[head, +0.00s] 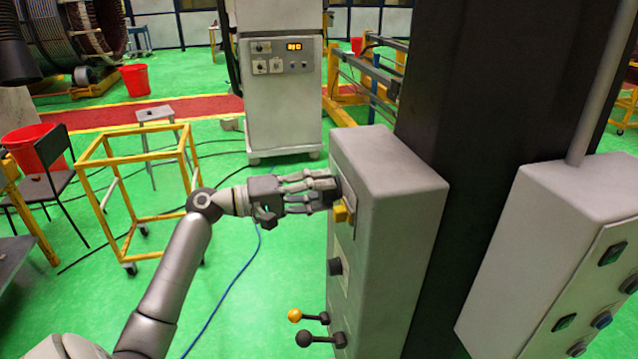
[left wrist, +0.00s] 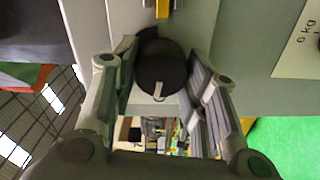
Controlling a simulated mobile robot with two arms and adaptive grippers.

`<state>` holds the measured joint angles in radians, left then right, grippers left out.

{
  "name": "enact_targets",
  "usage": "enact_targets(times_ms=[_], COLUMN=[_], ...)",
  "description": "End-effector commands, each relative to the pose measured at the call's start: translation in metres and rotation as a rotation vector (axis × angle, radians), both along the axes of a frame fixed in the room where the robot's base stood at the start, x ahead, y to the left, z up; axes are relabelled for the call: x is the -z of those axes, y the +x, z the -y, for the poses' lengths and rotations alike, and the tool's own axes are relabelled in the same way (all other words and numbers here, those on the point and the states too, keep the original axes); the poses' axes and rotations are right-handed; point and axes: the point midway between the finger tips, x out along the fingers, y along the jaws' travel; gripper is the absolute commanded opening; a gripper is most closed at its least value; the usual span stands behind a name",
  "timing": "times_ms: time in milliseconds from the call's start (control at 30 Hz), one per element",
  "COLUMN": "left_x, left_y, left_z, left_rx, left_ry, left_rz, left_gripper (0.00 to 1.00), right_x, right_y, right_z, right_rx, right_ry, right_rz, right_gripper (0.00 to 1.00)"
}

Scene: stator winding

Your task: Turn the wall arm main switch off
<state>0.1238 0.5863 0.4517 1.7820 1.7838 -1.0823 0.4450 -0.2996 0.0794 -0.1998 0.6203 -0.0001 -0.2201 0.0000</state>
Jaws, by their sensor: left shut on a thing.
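A grey control box (head: 395,175) is mounted on a dark column. On its left face, near the top, is a black round knob with a white mark, seen clearly in the left wrist view (left wrist: 160,68). My left gripper (head: 328,190) reaches this knob from the left, and its fingers are closed on the knob's two sides. In the head view the fingers largely hide the knob. A yellow handle (head: 342,214) sits right beside the knob. I cannot tell from the frames which control is labelled as the main switch. My right gripper is out of view.
Lower on the same face are a dark knob (head: 335,266) and levers with a yellow ball (head: 295,315) and a black ball (head: 304,339). A second grey box (head: 530,225) is at the right. A yellow frame cart (head: 135,158) stands left on the green floor.

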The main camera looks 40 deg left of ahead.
Motion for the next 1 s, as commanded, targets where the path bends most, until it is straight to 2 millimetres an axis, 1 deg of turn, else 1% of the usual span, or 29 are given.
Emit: enact_targets(times_ms=[33, 300, 533, 933, 967, 1000], left_x=[-0.002, -0.001, 0.000, 0.001, 0.001, 0.001], left_y=[0.000, 0.000, 0.000, 0.000, 0.000, 0.000], left_z=[-0.001, -0.001, -0.001, -0.001, -0.001, -0.001], left_rx=[-0.002, -0.003, -0.003, -0.003, -0.003, -0.002], left_ry=[-0.024, -0.117, -0.147, -0.151, -0.151, -0.151], left_rz=[-0.020, -0.098, -0.124, -0.126, -0.126, -0.126], left_gripper=[0.17, 0.17, 0.17, 0.17, 0.43, 0.48], right_x=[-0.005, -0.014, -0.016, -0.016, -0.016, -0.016], right_y=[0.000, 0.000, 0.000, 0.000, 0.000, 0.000], right_z=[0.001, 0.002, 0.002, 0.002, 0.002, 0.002], right_rx=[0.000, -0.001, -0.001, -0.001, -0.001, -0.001], right_ry=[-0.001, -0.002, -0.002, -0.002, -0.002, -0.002], right_rz=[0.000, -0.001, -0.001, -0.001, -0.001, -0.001], right_gripper=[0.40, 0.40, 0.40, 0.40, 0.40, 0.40])
